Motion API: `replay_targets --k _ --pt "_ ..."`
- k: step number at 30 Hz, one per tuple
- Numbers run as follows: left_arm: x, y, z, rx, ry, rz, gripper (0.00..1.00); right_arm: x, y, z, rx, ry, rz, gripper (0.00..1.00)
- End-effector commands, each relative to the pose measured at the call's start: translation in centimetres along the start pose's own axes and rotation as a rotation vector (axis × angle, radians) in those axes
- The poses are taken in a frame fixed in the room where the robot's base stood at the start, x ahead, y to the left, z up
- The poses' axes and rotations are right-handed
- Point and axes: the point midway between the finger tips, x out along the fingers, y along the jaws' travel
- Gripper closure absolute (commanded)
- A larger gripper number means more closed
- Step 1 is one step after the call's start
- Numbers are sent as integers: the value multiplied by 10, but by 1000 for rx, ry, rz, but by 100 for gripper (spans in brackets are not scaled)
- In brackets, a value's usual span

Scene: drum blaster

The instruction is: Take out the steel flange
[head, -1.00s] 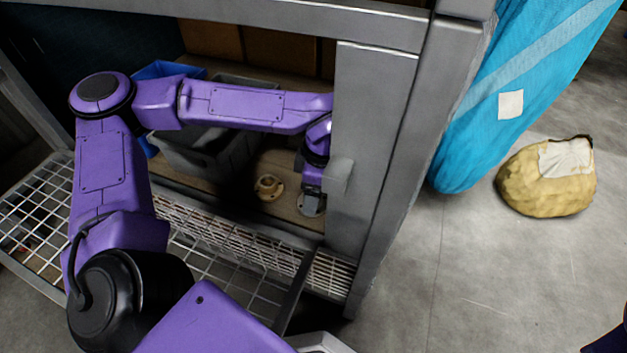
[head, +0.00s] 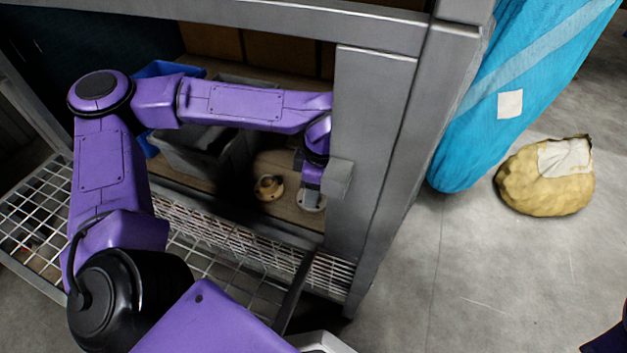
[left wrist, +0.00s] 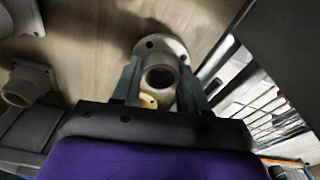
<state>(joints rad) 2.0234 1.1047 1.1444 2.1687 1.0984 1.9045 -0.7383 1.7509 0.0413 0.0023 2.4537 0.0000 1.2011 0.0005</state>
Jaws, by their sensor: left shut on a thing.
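The steel flange (left wrist: 160,48), a pale grey ring with a round collar and bolt holes, is between the fingers of my left gripper (left wrist: 158,88) in the left wrist view. The gripper is shut on its collar. In the head view my left gripper (head: 311,197) points down inside the shelf, beside the grey post, and partly hides the flange (head: 308,205). I cannot tell whether the flange touches the shelf board. A second, tan flange (head: 268,187) stands to its left and is apart from the gripper. My right gripper is not in view.
A grey bin (head: 205,155) and a blue bin (head: 165,70) stand left on the shelf. A grey post (head: 365,150) is close right of my gripper. A wire rack (head: 235,240) lies in front. A beam crosses above. A yellow sack (head: 545,185) lies on the floor.

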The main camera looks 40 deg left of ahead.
Motion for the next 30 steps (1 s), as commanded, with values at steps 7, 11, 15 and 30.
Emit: replay_targets --k 7,11,15,30 --pt "-21 25 -4 -3 0 0 100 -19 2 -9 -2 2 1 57" --pt "-22 60 -8 -4 2 1 100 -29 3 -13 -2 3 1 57" --pt "-20 105 -13 -4 2 2 100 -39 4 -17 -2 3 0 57" --pt "-16 177 -20 1 0 2 100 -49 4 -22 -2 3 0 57"
